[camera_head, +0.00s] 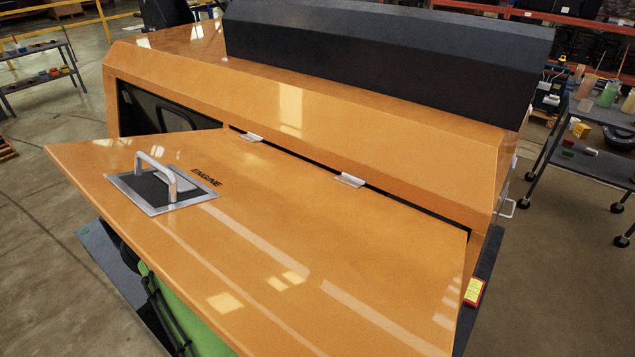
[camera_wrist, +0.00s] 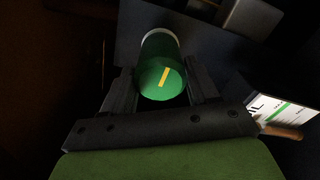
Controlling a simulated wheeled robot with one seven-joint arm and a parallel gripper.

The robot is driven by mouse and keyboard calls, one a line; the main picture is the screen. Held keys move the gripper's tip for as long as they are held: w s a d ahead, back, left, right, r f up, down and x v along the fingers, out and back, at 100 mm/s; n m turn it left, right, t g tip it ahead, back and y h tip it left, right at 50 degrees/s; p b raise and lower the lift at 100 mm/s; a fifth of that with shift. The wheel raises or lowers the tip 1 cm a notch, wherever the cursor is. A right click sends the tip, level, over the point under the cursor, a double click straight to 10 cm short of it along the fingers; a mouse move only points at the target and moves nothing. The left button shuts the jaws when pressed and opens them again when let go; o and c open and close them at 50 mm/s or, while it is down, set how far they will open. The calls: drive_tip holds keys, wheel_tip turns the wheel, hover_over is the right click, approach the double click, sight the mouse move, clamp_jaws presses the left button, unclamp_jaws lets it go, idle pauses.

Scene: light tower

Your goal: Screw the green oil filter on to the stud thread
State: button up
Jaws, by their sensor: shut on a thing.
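The green oil filter (camera_wrist: 161,68) shows in the wrist view as a green cylinder with a yellow stripe on its near end and a pale band toward its far end. My gripper (camera_wrist: 162,88) has one dark finger on each side of the filter and is shut on it. The stud thread is not visible; the filter's far end and the dark surroundings hide what lies there. I cannot tell whether the filter touches the stud. In the head view the orange engine cover hides the gripper and filter; a green part of my arm (camera_head: 190,318) shows below its edge.
The orange engine cover (camera_head: 300,240) is raised over my arm, close above it. In the wrist view a white label with a green stripe (camera_wrist: 285,112) is at right, beside a brownish rod (camera_wrist: 283,132). Dark panels surround the gripper. A grey cart (camera_head: 590,165) stands at far right.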

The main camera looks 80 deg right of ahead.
drive_tip(key=m+b, duration=0.3)
drive_tip(key=b, duration=0.1)
drive_tip(key=shift+f+m, duration=0.15)
drive_tip(key=shift+m, duration=0.25)
drive_tip(key=shift+s+m+b, duration=0.1)
drive_tip(key=shift+m+b, duration=0.4)
drive_tip(key=shift+b, duration=0.05)
drive_tip(key=shift+m+b, duration=0.5)
drive_tip(key=shift+b, duration=0.25)
drive_tip(key=shift+m+b, duration=0.6)
drive_tip(key=shift+b, duration=0.25)
drive_tip(key=m+b, duration=0.2)
drive_tip(key=b, duration=0.1)
drive_tip(key=shift+m, duration=0.3)
